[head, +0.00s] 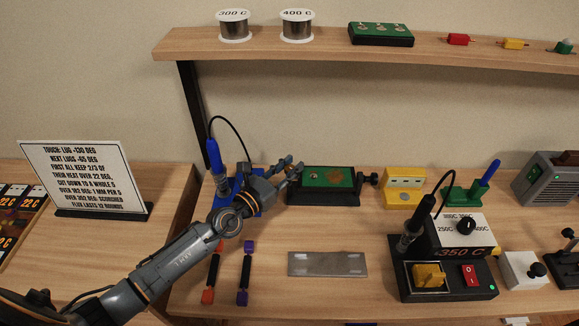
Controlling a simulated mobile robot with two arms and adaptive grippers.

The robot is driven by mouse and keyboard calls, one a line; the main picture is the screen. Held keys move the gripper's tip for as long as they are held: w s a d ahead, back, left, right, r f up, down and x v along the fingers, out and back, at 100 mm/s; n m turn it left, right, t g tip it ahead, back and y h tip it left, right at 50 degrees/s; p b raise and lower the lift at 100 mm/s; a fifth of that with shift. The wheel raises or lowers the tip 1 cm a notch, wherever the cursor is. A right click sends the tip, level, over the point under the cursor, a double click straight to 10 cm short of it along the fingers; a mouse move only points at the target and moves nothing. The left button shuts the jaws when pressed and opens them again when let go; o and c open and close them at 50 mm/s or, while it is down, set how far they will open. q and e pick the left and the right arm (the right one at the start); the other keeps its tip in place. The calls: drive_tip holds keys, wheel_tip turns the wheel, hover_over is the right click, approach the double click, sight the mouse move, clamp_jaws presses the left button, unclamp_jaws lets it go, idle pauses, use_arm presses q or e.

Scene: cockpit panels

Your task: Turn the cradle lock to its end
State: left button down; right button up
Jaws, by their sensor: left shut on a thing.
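The cradle (322,198) is a black block on the bench, with a green board (328,177) lying in it. A black knob (371,179) sticks out at its right end. My left gripper (291,172) reaches in from the left and is at the cradle's left end. Its fingers are shut on a small part there, which looks to be the cradle lock. The fingers hide most of that part, so I cannot tell its angle. My right gripper is not in view.
A blue stand with a blue-handled iron (213,155) is close behind my left wrist. A yellow block (404,187) stands right of the cradle. A grey metal plate (328,264) lies in front. A black station (447,280) is at the right. A shelf (330,48) hangs above.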

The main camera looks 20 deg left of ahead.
use_arm(q)
drive_tip(key=shift+d+r+n+t+y+p, duration=0.1)
drive_tip(key=shift+n+t+y+p, duration=0.15)
drive_tip(key=shift+n+y+p, duration=0.6)
drive_tip(key=shift+a+r+n+t+y+p, duration=0.1)
drive_tip(key=shift+n+t+y+p, duration=0.2)
drive_tip(key=shift+y+p, duration=0.95)
drive_tip(key=shift+d+r+n+t+y+p, duration=0.15)
drive_tip(key=shift+n+y+p, duration=0.45)
drive_tip(key=shift+p, duration=0.95)
drive_tip(key=shift+f+n+y+p, duration=0.25)
drive_tip(key=shift+n+y+p, duration=0.15)
drive_tip(key=shift+n+y, duration=0.55)
drive_tip(key=shift+f+n+g+y, duration=0.15)
drive_tip(key=shift+n+y, duration=0.35)
drive_tip(key=shift+y, duration=0.55)
drive_tip(key=shift+r+n+g+y, duration=0.15)
drive_tip(key=shift+n+y, duration=0.35)
drive_tip(key=shift+y, duration=0.5)
drive_tip(key=shift+f+y, duration=0.1)
drive_tip(key=shift+y, duration=0.2)
drive_tip(key=c, duration=1.1)
unclamp_jaws()
drive_tip(key=shift+s, duration=0.25)
drive_tip(key=v, duration=1.1)
drive_tip(key=shift+s, duration=0.25)
